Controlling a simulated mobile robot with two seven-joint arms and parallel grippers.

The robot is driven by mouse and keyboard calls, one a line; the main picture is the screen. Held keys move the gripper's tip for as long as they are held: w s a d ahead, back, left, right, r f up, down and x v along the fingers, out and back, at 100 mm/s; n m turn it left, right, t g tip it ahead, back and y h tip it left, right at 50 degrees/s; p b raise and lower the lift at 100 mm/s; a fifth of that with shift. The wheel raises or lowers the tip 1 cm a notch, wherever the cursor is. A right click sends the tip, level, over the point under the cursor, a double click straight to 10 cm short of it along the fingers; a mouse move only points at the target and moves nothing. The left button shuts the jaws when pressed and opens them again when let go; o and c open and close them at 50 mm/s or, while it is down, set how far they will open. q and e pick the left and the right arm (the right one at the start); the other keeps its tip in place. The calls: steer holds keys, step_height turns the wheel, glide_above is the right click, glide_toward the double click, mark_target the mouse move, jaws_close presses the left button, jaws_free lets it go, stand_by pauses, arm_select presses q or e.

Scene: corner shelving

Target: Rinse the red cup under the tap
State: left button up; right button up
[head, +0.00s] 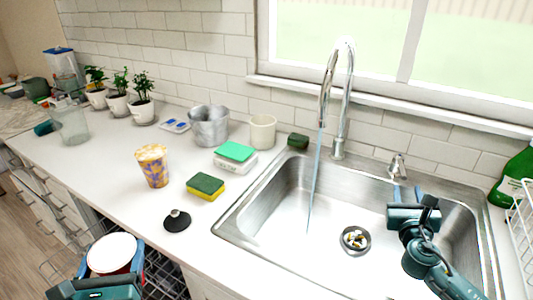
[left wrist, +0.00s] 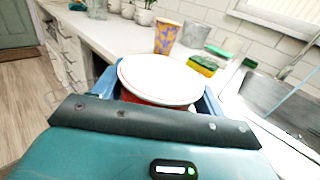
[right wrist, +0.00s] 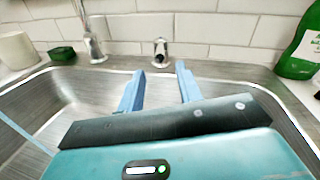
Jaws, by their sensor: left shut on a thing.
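The red cup (head: 128,270) is at the lower left of the head view, in front of the counter edge. Its round white top faces up, and its red side shows in the left wrist view (left wrist: 150,101). My left gripper (head: 112,245) is shut on the cup, with a blue finger on each side. The chrome tap (head: 338,105) arches over the steel sink (head: 270,215). A thin bluish stream of water (head: 315,180) runs from it into the basin. My right gripper (head: 408,192) is open and empty over the right part of the sink; its parted fingers show in the right wrist view (right wrist: 159,85).
A black stopper (head: 177,220), a yellow-green sponge (head: 205,187) and a patterned cup (head: 152,166) stand on the counter left of the sink. A green bottle (head: 516,175) and a white rack (head: 522,215) are at the right. An open dishwasher rack (head: 160,268) lies below the counter.

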mark_target(404, 172)
steer(key=x, duration=0.8)
steer(key=shift+w, duration=0.2)
steer(key=shift+c, duration=0.2)
jaws_close()
